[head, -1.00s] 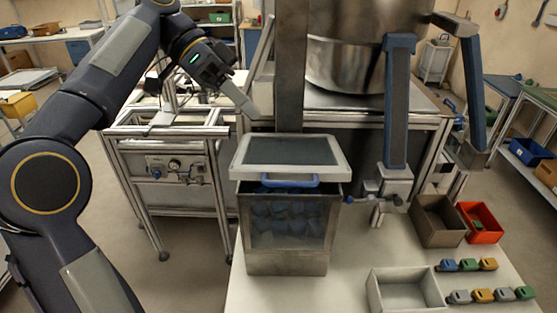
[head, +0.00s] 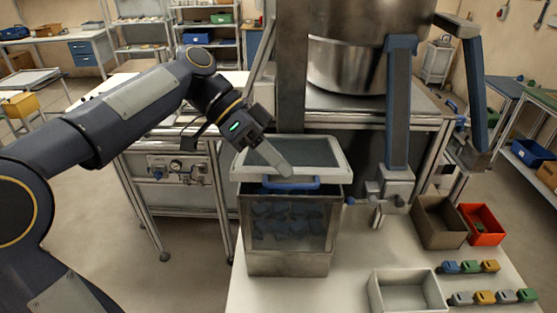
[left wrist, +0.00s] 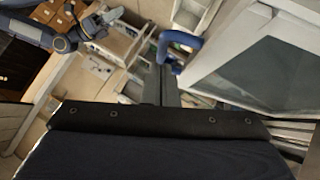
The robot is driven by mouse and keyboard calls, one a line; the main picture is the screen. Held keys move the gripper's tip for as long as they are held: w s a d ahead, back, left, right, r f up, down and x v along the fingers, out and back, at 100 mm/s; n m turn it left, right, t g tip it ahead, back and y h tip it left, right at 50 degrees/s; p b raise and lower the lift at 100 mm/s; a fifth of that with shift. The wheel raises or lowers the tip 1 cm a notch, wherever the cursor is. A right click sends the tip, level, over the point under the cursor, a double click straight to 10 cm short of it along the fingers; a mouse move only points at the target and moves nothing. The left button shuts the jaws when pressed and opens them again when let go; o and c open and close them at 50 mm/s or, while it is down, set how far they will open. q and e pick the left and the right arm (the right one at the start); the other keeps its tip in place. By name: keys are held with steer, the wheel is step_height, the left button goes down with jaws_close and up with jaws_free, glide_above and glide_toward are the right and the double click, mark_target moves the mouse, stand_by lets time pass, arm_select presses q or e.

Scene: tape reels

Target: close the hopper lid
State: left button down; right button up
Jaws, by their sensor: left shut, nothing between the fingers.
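The hopper (head: 288,262) is a grey bin with a clear front wall, standing on the pale table. Blue pieces (head: 285,222) show inside it. Its lid (head: 240,172) has a pale frame, a dark panel and a blue handle (head: 300,185) along its front edge. The lid's front edge appears raised above the rim. My left gripper (head: 287,174) is shut and empty, its fingers over the lid panel, pointing toward the handle; contact cannot be told. In the left wrist view the fingers (left wrist: 168,88) show beside the lid (left wrist: 265,75) and blue handle (left wrist: 181,42). My right gripper is out of view.
A large steel vessel (head: 347,68) on blue-and-grey legs stands behind the hopper. On the table to the right are a brown bin (head: 437,225), a red bin (head: 482,224), a grey tray (head: 405,292) and several small coloured blocks (head: 484,297).

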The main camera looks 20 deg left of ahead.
arm_select(q)
step_height(320, 180, down, 7)
steer(key=s+m+t+y+b, duration=0.1)
steer(key=t+b, duration=0.1)
steer(key=b, duration=0.9)
steer(key=shift+s+d, duration=0.2)
steer(key=shift+s, duration=0.15)
steer(key=shift+f, duration=0.1)
